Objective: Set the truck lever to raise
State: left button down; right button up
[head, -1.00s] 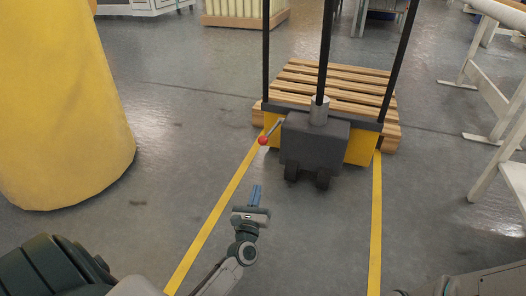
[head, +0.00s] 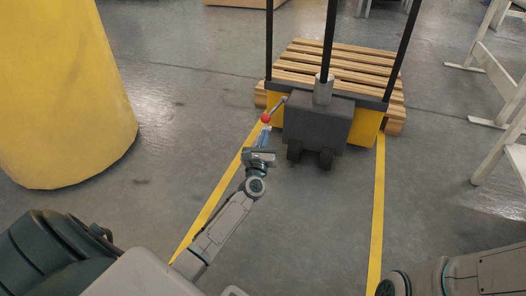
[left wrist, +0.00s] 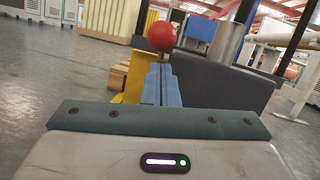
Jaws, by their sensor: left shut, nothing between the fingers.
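The pallet truck (head: 318,121) has a dark grey body with yellow sides and stands at a wooden pallet. Its lever (head: 278,106) is a thin grey rod that slants down to the left and ends in a red ball knob (head: 266,118). The knob also shows in the left wrist view (left wrist: 161,36). My left gripper (head: 263,135) is shut and empty, its blue fingers just below the knob in the head view. In the left wrist view the fingertips (left wrist: 161,68) are just under the knob; I cannot tell if they touch. My right gripper is not in view.
The wooden pallet (head: 350,62) lies behind the truck body. Yellow floor lines (head: 377,220) run along both sides of the lane. A large yellow cylinder (head: 60,90) stands at the left and white frames (head: 500,160) at the right.

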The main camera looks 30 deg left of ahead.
pick_arm(q)
jog(key=shift+w+a+r, duration=0.2)
jog(key=shift+w+r, duration=0.1)
jog(key=shift+r, duration=0.3)
